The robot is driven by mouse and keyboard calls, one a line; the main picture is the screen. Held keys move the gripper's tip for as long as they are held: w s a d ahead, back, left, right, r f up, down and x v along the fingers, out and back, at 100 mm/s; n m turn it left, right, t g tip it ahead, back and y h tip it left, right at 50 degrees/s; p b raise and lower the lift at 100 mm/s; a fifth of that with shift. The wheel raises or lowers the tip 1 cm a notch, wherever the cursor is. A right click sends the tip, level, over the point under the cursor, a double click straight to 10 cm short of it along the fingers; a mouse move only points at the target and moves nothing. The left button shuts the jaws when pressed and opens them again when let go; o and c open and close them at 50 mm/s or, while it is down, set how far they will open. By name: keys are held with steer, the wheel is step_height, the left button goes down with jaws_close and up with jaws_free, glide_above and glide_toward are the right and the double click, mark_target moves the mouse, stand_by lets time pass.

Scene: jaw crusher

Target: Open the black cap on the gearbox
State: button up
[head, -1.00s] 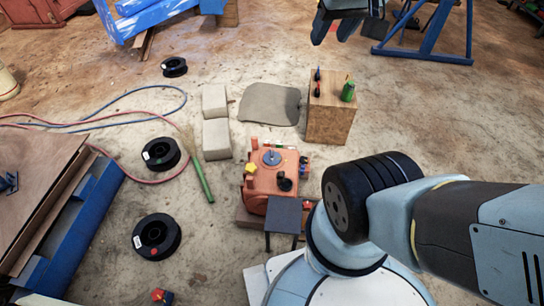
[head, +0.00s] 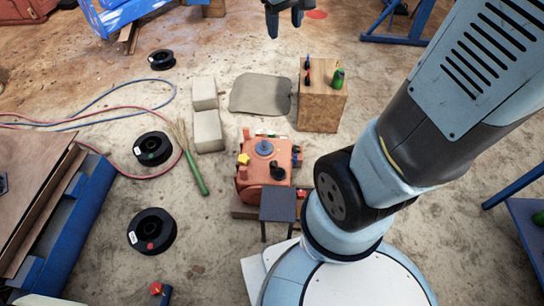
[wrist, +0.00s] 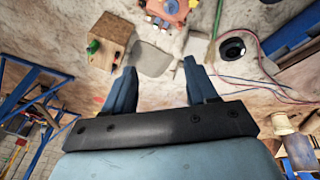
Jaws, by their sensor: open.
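The orange gearbox (head: 263,172) stands on the ground near the middle of the head view, beside my base. A black cap (head: 278,174) sits on its top at the right front. A blue-grey round part (head: 264,147) and a yellow knob (head: 243,158) are also on it. My gripper (head: 284,22) is at the top edge of the head view, far beyond the gearbox, open and empty. In the wrist view my gripper (wrist: 157,85) shows two spread fingers with bare ground between them. The gearbox (wrist: 172,8) is cut off at that view's top edge, and I cannot make out the cap there.
A wooden box (head: 320,105) with a green bottle (head: 338,78) and small tools stands behind the gearbox. A small dark stool (head: 278,205) stands close in front. Grey blocks (head: 207,130), a green-handled broom (head: 196,175) and black spools (head: 152,232) lie left.

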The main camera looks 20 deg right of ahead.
steer(key=w+a+f+n+g+h, duration=0.15)
steer(key=w+f, duration=0.25)
steer(key=f, duration=0.4)
steer(key=w+a+f+n, duration=0.1)
steer(key=w+f+n, duration=0.1)
steer(key=w+f, duration=0.4)
steer(key=w+a+f+n+g, duration=0.1)
steer(key=w+f+n, duration=0.15)
steer(key=f, duration=0.65)
steer(key=n+g+h, duration=0.2)
steer(key=n+g, duration=0.1)
steer(key=n, duration=0.2)
glide_toward(272, 164)
steer(key=shift+t+y, duration=0.25)
steer(key=x, duration=0.9)
steer(key=shift+d+r, duration=0.15)
steer(key=shift+d, duration=0.1)
steer(key=shift+a, duration=0.1)
jaws_close()
steer(key=shift+s, duration=0.1)
